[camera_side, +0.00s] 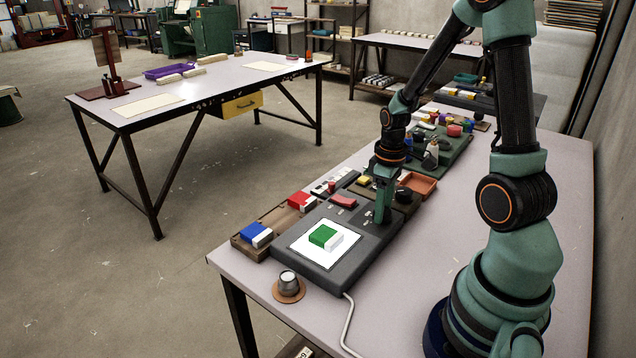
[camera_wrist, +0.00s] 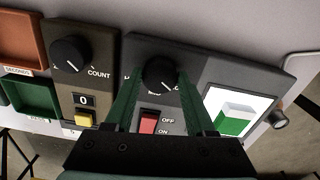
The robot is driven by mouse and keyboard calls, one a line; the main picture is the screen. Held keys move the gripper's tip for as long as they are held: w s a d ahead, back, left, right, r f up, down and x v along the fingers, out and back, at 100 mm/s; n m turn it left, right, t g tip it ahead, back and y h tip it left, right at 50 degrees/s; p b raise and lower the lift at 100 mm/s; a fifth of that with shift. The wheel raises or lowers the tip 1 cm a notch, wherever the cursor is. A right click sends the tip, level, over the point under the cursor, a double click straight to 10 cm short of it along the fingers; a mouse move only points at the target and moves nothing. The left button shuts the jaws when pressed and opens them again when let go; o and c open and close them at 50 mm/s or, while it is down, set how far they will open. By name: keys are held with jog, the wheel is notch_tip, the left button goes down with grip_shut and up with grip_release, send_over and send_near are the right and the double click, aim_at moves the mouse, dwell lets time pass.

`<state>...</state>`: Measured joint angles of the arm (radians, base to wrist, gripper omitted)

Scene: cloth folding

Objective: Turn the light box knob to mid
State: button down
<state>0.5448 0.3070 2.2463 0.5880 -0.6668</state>
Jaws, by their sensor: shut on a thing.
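The light box (camera_side: 335,275) is a dark grey slab with a lit white panel (camera_side: 302,248) near its front end. A green and white block (camera_side: 326,237) lies on the panel. The light box knob (camera_wrist: 160,72) is round and black with a white pointer line, and shows between my fingers in the wrist view. A red rocker switch (camera_wrist: 148,121) with OFF and ON marks sits below it there. My gripper (camera_side: 382,215) points down at the box and is shut on the knob. In the side view the fingers hide the knob. The pointer's exact setting is hard to read.
A counter unit with a COUNT knob (camera_wrist: 70,54) and yellow button (camera_wrist: 84,118) stands close beside the box. A tray with blue (camera_side: 256,234) and red (camera_side: 301,201) blocks lies along its far side.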

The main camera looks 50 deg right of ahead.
jog(key=m, duration=0.5)
jog(key=shift+m, duration=0.4)
jog(key=m, duration=0.5)
dwell(0.4)
jog(key=shift+c, duration=1.2)
grip_release()
notch_tip(320, 180, up, 12)
jog(key=shift+r, duration=0.1)
